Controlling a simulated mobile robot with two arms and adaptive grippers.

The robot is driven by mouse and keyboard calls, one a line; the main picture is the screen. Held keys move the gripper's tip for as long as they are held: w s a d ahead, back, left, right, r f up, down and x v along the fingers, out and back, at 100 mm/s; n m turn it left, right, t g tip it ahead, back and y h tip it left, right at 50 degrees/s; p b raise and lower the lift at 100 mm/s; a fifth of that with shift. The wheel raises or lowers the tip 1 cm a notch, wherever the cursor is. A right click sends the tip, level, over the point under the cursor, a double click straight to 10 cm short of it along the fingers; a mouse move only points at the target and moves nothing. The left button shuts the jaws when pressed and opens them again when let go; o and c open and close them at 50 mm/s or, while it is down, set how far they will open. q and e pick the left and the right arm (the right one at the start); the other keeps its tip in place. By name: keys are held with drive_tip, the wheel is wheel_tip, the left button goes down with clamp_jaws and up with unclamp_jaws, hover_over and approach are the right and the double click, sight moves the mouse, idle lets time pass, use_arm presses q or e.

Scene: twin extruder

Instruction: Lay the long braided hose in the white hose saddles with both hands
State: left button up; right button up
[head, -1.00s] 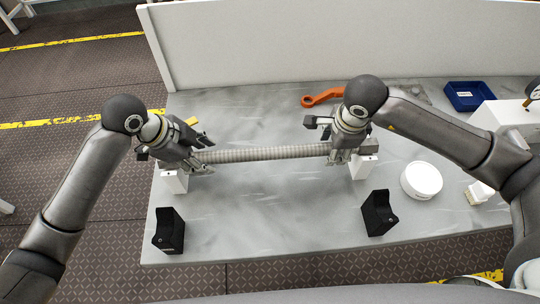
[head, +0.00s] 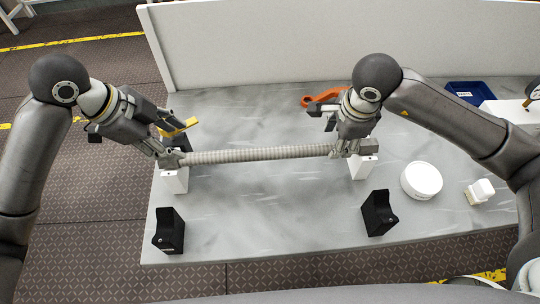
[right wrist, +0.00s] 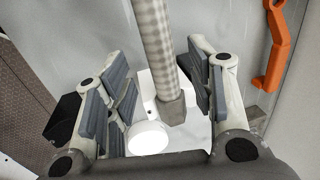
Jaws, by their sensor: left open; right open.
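The long braided hose (head: 260,154) runs left to right across the two white hose saddles, the left saddle (head: 175,181) and the right saddle (head: 360,168). Its ends appear to rest on them; the seating is partly hidden by the grippers. My left gripper (head: 180,143) is open at the hose's left end, tilted, with its palm up and left of the hose. My right gripper (head: 330,133) is open at the hose's right end. In the right wrist view the hose (right wrist: 155,45) ends between the open fingers, above the white saddle (right wrist: 195,130), apart from both finger pads.
Two black saddles (head: 170,234) (head: 379,214) stand nearer the front edge. A white round container (head: 421,180) and a small white block (head: 480,192) are at right. An orange wrench (head: 318,98) and a blue tray (head: 466,95) lie behind. A white panel (head: 330,45) closes the back.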

drive_tip(key=v, duration=0.7)
